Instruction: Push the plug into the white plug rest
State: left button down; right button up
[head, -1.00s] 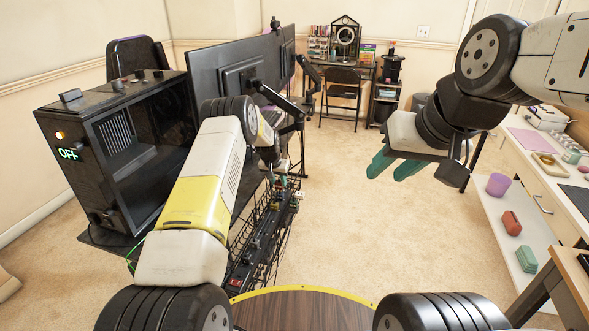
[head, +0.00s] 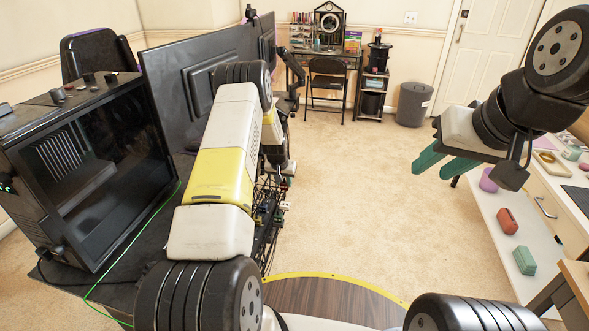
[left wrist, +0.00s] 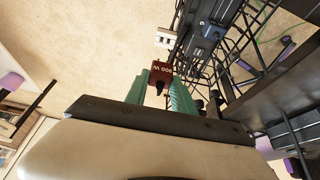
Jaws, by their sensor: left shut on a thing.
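The plug (left wrist: 161,68) is a small dark red block with pale markings in the left wrist view. My left gripper (left wrist: 160,76) is shut on it, with a green finger on each side. The white plug rest (left wrist: 164,40) is a small white block with dark slots, just beyond the plug in that view. The plug appears apart from it. In the head view my left arm hides most of the left gripper and the plug. My right gripper (head: 432,169) is open and empty, held over the floor on the right.
Dark power strips (left wrist: 208,32) lie in a black wire rack (head: 268,205) beside the plug rest. A black computer case (head: 90,170) and monitors (head: 195,85) stand at left. A white shelf (head: 520,245) stands at right. The carpet between is clear.

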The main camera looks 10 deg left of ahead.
aim_at(284, 190)
pick_arm(q)
jog(key=shift+f, duration=2.9)
jog(key=shift+f, duration=1.35)
jog(key=c, duration=1)
grip_release()
jog(key=v, duration=0.7)
jog(key=shift+s+r, duration=0.2)
jog(key=shift+r, duration=0.15)
jog(key=shift+r, duration=0.1)
